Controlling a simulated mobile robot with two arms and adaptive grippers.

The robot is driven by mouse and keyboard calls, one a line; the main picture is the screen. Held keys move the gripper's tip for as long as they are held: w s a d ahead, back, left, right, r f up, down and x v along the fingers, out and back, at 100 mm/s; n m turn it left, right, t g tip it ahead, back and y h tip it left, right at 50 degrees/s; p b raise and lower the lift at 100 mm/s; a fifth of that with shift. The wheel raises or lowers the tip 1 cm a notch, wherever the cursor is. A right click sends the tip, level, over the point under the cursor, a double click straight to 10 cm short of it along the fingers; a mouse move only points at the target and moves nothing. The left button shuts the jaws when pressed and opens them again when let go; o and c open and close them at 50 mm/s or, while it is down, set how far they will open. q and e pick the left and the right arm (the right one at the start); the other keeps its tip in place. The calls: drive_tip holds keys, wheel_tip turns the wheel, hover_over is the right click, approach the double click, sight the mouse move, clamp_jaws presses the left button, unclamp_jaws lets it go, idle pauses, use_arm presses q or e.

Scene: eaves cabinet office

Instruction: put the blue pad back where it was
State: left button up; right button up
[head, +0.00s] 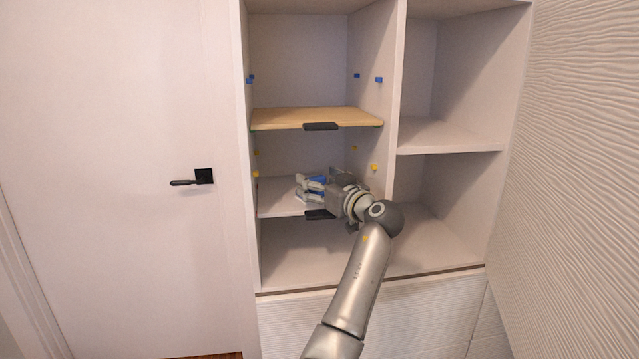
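I cannot tell whether this is the blue pad or part of the fingers, nor whether the fingers are closed on anything. The gripper body and wrist hide part of the shelf behind them.
A wooden shelf board (285,118) with a dark front tab lies above the gripper. The white lower board (277,200) also has a dark tab. Small blue pegs (379,80) and yellow pegs (374,167) stick out of the side walls. The right compartments (450,133) look empty.

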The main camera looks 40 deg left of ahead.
drive_tip(key=shift+s+d+f, duration=0.1)
drive_tip(key=shift+s+f, duration=0.05)
drive_tip(key=shift+s, duration=0.1)
use_arm(q)
drive_tip(key=shift+r, duration=0.15)
drive_tip(key=shift+s+d, duration=0.2)
drive_tip(key=shift+d, duration=0.45)
drive_tip(key=v, duration=1)
drive_tip(key=s+d+f+m+t+h, duration=0.1)
drive_tip(key=s+d+f+m+h, duration=0.35)
drive_tip(key=f, duration=1.15)
drive_tip(key=s+d+f+m+h, duration=0.3)
drive_tip(key=s+f+m+h, duration=0.15)
drive_tip(key=f, duration=1.05)
drive_tip(key=s+d+f+m+t+h, duration=0.1)
drive_tip(key=s+d+f+m+h, duration=0.3)
drive_tip(key=f, duration=1.2)
drive_tip(key=s+d+f+m+g+h, duration=0.1)
drive_tip(key=s+d+f+g+h, duration=0.1)
drive_tip(key=s+f, duration=0.9)
drive_tip(key=s+d+f+m+g+h, duration=0.2)
drive_tip(key=s+f+g, duration=0.2)
drive_tip(key=s+f, duration=0.7)
drive_tip(key=s, duration=0.5)
drive_tip(key=shift+s+f, duration=0.35)
drive_tip(key=shift+f, duration=0.05)
use_arm(e)
drive_tip(key=shift+w+r, duration=0.7)
